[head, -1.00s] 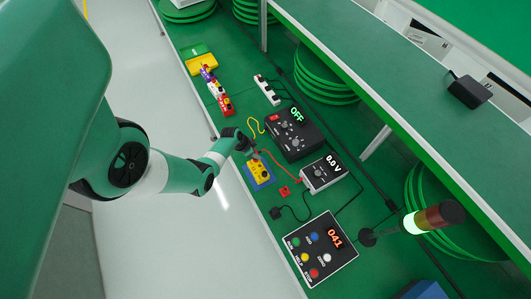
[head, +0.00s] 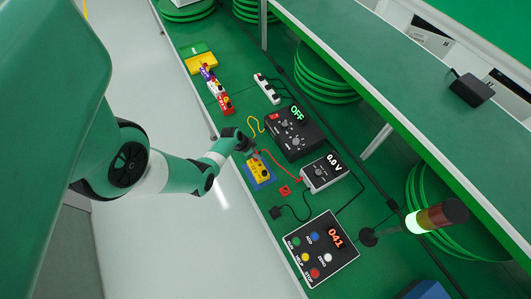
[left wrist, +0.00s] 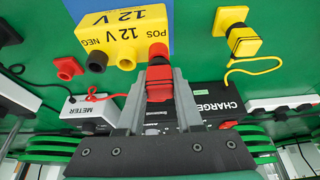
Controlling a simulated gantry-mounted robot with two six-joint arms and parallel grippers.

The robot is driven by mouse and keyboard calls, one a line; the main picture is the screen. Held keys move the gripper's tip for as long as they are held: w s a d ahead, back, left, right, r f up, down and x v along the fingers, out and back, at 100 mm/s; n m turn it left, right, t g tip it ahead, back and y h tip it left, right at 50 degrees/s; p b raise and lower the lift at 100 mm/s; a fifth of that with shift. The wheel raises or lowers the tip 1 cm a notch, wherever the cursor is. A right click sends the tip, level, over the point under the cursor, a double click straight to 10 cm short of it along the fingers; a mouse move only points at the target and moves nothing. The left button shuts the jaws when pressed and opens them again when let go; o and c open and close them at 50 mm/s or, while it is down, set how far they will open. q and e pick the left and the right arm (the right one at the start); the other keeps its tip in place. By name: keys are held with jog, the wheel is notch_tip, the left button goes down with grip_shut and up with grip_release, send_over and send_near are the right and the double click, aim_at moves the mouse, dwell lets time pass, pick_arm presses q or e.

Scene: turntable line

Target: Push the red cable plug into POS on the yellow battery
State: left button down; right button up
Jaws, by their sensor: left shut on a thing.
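The yellow battery (head: 260,170) sits on a blue pad on the green bench. In the left wrist view the battery (left wrist: 112,22) shows 12 V, POS and NEG labels, with a black socket (left wrist: 96,61) on the NEG side. My left gripper (head: 252,154) is at the battery's far side in the head view. In the left wrist view it (left wrist: 160,95) is shut on the red cable plug (left wrist: 159,82). The plug lines up with the red POS socket (left wrist: 158,51) and looks close to or touching it; I cannot tell how deep it sits. My right gripper is out of view.
A meter (head: 324,173) reading 0.0 V and a charger (head: 294,133) reading OFF stand beside the battery. A red block (head: 285,190) lies near the meter. A yellow plug (left wrist: 243,40) with its cable is to the right in the left wrist view. A button panel (head: 322,250) stands nearer.

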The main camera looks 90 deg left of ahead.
pick_arm(q)
jog(key=shift+f+b, duration=0.45)
dwell(0.8)
jog(key=shift+c, duration=2.4)
grip_release()
jog(key=shift+r+p, duration=3.8)
jog(key=shift+p, duration=0.05)
